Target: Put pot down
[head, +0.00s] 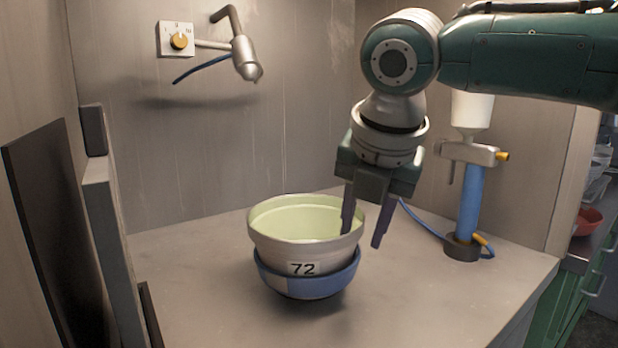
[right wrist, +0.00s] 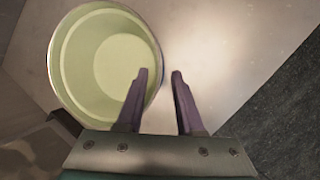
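The pot is a pale bowl-shaped vessel (head: 275,254) with a light green inside and the number 72 on its side. It sits upright in a blue bowl-like base (head: 318,283) on the grey counter. It also shows in the right wrist view (right wrist: 75,95). My right gripper (head: 362,238) is open at the pot's right rim. One finger overlaps the pot's inside near the rim; the other is outside it, to the right. The fingers are apart with nothing clearly between them, and I cannot tell whether one touches the rim. My left gripper is not in view.
A blue and grey dispenser-like stand (head: 470,205) with a hose stands at the back right of the counter. A tap-like fixture (head: 245,58) and a dial (head: 180,41) are on the back wall. Dark panels (head: 58,225) stand at the left. The counter's front right (head: 450,300) is clear.

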